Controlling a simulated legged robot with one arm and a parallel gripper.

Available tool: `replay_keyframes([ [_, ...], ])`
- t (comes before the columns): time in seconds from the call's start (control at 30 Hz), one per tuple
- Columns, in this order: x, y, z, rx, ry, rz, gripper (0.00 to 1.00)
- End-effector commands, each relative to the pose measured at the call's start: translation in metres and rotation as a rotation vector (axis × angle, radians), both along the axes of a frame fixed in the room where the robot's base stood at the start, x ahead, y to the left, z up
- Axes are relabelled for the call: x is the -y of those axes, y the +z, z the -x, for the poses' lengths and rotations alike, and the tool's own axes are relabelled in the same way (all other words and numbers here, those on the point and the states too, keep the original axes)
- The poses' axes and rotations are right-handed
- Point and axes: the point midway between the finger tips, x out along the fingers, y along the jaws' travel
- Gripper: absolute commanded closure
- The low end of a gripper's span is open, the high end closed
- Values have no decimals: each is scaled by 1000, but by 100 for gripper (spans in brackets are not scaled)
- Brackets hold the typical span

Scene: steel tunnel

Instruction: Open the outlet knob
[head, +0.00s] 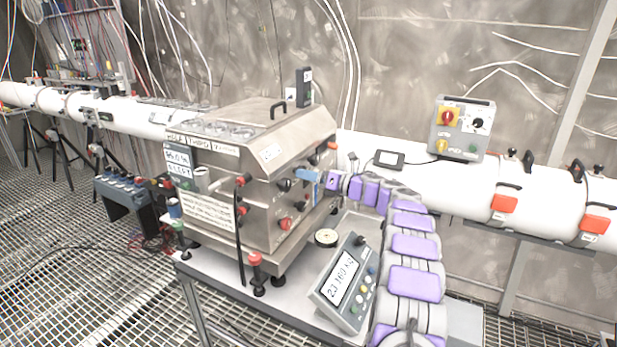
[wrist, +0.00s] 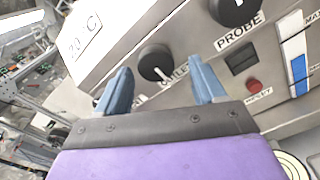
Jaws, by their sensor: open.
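The black outlet knob (wrist: 155,62) sticks out of the steel panel in the wrist view, with a pale line on its face. Its label is partly covered by my gripper; only its last letters show. My gripper (wrist: 161,78) is open, its two blue fingers pointing at the panel, one on each side of the knob in the picture. The knob looks slightly beyond the fingertips, and I see no contact. In the head view my gripper (head: 307,181) is at the right-hand face of the steel machine (head: 215,195), beside a dark knob.
A second black knob (wrist: 235,10), labelled PROBE, is up and right of the outlet knob. A small red button (wrist: 253,85) is further right. A white pipe (head: 455,186) runs behind.

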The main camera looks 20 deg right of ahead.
Motion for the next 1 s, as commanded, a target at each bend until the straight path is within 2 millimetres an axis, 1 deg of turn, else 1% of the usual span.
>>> replay_keyframes([
  [0.27, 35, 4, 43, 1, -4, -3, 31],
  [0.6, 82, 0, 100, -1, -4, -3, 31],
  [0.8, 99, -1, 121, -3, -4, -2, 31],
  [1.0, 104, -2, 129, -2, -1, -2, 31],
])
